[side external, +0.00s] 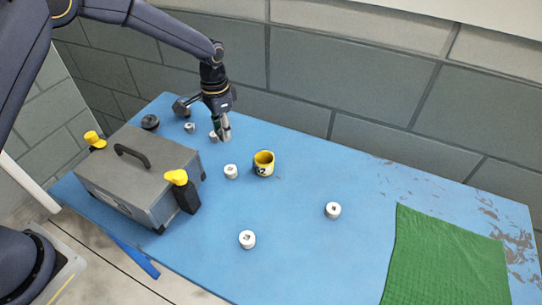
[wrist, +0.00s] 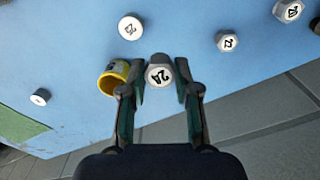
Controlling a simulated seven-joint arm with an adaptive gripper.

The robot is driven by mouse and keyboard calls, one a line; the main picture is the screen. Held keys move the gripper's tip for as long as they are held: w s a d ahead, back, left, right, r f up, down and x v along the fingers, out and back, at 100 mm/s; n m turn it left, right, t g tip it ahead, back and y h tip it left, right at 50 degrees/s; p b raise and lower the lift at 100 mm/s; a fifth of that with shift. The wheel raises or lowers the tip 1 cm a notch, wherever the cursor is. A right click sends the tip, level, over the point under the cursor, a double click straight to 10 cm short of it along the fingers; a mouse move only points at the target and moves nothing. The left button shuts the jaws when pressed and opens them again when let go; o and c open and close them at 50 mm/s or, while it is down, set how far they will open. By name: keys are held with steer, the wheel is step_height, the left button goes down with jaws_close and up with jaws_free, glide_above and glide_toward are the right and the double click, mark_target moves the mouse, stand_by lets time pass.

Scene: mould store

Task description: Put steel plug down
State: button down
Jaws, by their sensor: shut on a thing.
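The steel plug (wrist: 160,72) is a pale grey, many-sided piece with dark marks like "2A" on its face. My gripper (wrist: 159,78) is shut on it, with one finger at each side. In the side external view my gripper (side external: 225,134) points down over the far left part of the blue table, left of the yellow cup. The fingers largely hide the plug there. I cannot tell for sure whether the plug touches the table.
A yellow cup (side external: 263,164) stands near my gripper. Several pale plugs lie about, one (side external: 231,171) near the cup, another (side external: 332,210) farther right. A grey toolbox (side external: 140,175) and a black bottle (side external: 187,195) stand left. A green cloth (side external: 445,260) covers the right end.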

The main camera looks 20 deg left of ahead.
glide_above(242, 150)
step_height(242, 150, down, 6)
steer(key=shift+f, duration=0.2)
steer(key=shift+w+f, duration=0.1)
steer(key=shift+f, duration=1.55)
steer(key=shift+f, duration=0.1)
steer(key=c, duration=0.8)
jaws_free()
steer(key=shift+c, duration=0.2)
